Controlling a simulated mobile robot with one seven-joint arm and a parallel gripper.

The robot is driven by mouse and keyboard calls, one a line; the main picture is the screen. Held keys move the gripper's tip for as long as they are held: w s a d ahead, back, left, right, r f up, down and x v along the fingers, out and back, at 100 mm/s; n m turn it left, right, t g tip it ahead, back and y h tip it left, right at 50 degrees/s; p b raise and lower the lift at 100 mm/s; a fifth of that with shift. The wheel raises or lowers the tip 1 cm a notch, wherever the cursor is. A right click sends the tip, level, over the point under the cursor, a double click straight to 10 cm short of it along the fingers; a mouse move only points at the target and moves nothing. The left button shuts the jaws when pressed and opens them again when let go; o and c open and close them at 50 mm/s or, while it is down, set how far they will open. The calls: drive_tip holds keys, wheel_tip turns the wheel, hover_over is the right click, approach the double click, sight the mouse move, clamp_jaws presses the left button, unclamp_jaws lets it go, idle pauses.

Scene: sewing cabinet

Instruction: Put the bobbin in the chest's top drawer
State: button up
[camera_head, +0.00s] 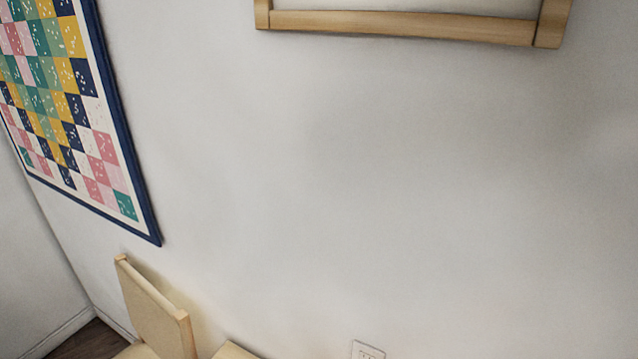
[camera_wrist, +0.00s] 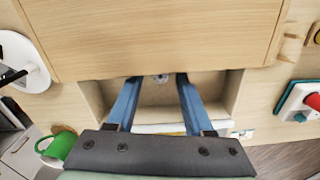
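In the wrist view, my gripper (camera_wrist: 158,78) has its two blue fingers well apart, reaching into an open pale-wood drawer or compartment (camera_wrist: 234,90). A small round greyish thing (camera_wrist: 160,78), possibly the bobbin, shows between the fingertips near the far side of the opening. A clear gap shows between it and each finger. I cannot tell how deep it lies. The chest's pale wooden top (camera_wrist: 150,38) appears just beyond the opening. The head view shows neither the chest, the bobbin nor my gripper.
A green mug (camera_wrist: 60,147) is at lower left, and a white disc with a dark part (camera_wrist: 22,62) at left. A white, teal and red object (camera_wrist: 298,102) is at right. The head view shows wall, a quilt picture (camera_head: 72,110), and a chair (camera_head: 155,310).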

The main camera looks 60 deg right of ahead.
drive_tip(key=shift+r, duration=0.1)
wheel_tip(320, 180, up, 12)
drive_tip(key=w+d+r+m+t+h, duration=0.2)
drive_tip(key=w+r+m+t+h, duration=0.35)
drive_tip(key=w+r, duration=1.1)
drive_tip(key=w+a+r+m+t, duration=0.1)
drive_tip(key=w+a+r+t, duration=0.2)
drive_tip(key=r, duration=0.4)
drive_tip(key=w+a+r+m+t, duration=0.1)
drive_tip(key=w+r+t, duration=0.35)
drive_tip(key=r, duration=0.25)
drive_tip(key=a+r+m+t+y, duration=0.1)
drive_tip(key=a+r+m+t, duration=0.3)
drive_tip(key=r, duration=0.7)
drive_tip(key=a+r+m+t+y, duration=0.1)
drive_tip(key=a+r+t, duration=0.4)
drive_tip(key=r, duration=0.7)
drive_tip(key=s+a+r+m+t+y, duration=0.1)
drive_tip(key=s+a+r+m+t, duration=0.1)
drive_tip(key=s+a+r, duration=0.2)
drive_tip(key=s+a+r+m+t+y, duration=0.2)
drive_tip(key=s+a+r+t, duration=0.1)
drive_tip(key=r, duration=0.8)
drive_tip(key=shift+s+a, duration=0.7)
drive_tip(key=shift+s, duration=0.55)
